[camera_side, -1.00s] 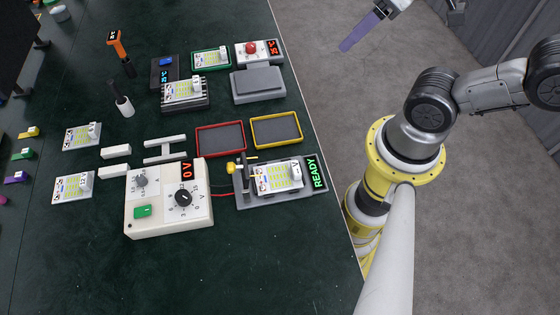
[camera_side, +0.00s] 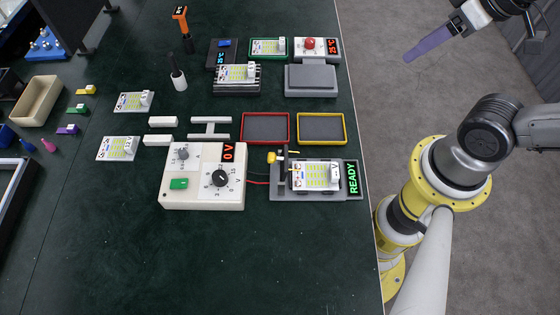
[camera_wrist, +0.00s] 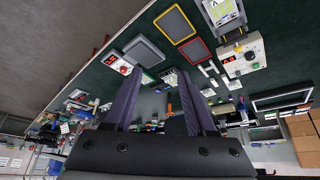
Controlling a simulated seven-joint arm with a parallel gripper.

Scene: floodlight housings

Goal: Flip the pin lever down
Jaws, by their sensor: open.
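The pin lever appears as a yellow knob (camera_side: 271,157) at the left end of a grey test fixture (camera_side: 350,195), beside a dark upright post. Its exact angle is too small to tell. A white board with yellow LED patches (camera_side: 314,176) lies in the fixture, and a green READY display (camera_side: 352,178) stands at its right end. My gripper (camera_side: 410,57) is at the upper right, beyond the table's right edge and far from the lever. In the wrist view its two purple fingers (camera_wrist: 159,77) stand apart with nothing between them.
A white supply box (camera_side: 202,197) reading 0 V stands left of the fixture, joined by a red wire. Red (camera_side: 265,142) and yellow (camera_side: 321,142) trays lie behind the fixture. A grey block (camera_side: 311,80) is farther back. The table front is clear.

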